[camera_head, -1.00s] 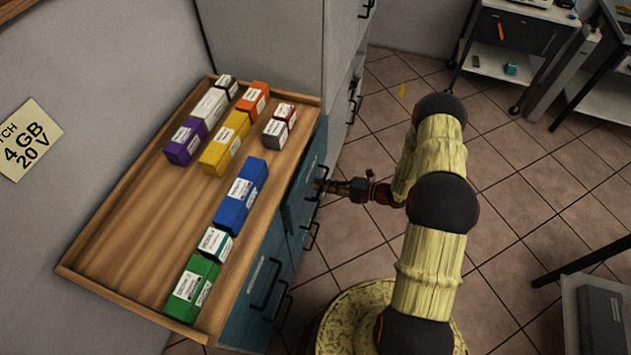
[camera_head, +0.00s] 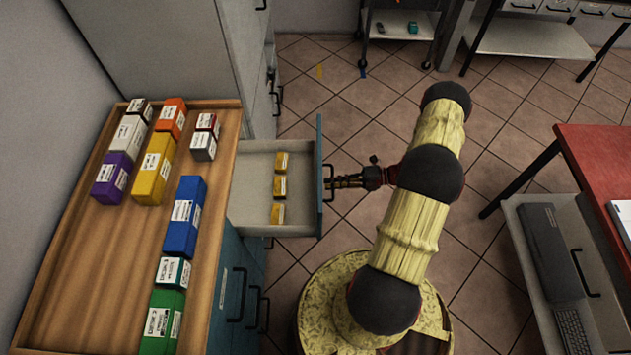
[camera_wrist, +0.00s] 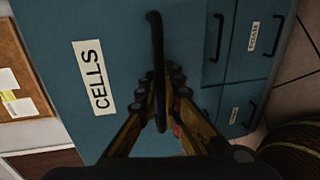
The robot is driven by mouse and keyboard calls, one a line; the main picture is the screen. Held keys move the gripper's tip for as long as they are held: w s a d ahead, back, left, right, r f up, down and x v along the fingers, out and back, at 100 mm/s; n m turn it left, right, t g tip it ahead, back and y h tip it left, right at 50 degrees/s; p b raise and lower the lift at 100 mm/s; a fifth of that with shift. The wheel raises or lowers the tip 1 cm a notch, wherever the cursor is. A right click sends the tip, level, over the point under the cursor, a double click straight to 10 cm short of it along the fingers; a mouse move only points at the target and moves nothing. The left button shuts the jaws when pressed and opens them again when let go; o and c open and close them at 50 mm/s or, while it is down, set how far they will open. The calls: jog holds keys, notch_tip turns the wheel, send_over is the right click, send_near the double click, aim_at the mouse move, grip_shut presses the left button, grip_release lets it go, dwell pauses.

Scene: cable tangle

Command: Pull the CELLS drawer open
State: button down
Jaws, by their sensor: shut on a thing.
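The CELLS drawer (camera_head: 260,163) stands out from the teal cabinet in the head view. Its inside is pale, and a few small yellow items (camera_head: 279,187) lie in it. In the wrist view the drawer's teal front carries a white CELLS label (camera_wrist: 93,78) and a black bar handle (camera_wrist: 156,48). My gripper (camera_head: 337,182) is at the outer side of the drawer front. In the wrist view its fingers (camera_wrist: 160,92) are shut on the handle from both sides.
A wooden tray top (camera_head: 90,255) holds several coloured boxes, including a blue box (camera_head: 184,217). Other drawers with black handles (camera_head: 238,295) sit below it. A grey cabinet (camera_head: 165,55) stands behind. A red-topped bench (camera_head: 600,170) is at the right, with tiled floor (camera_head: 330,100) between.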

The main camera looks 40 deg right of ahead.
jog(key=shift+f+v, duration=0.25)
jog(key=shift+v, duration=1.05)
jog(key=shift+s, duration=0.1)
jog(key=c, duration=2)
grip_release()
jog(key=shift+d, duration=0.1)
jog(key=v, duration=1.2)
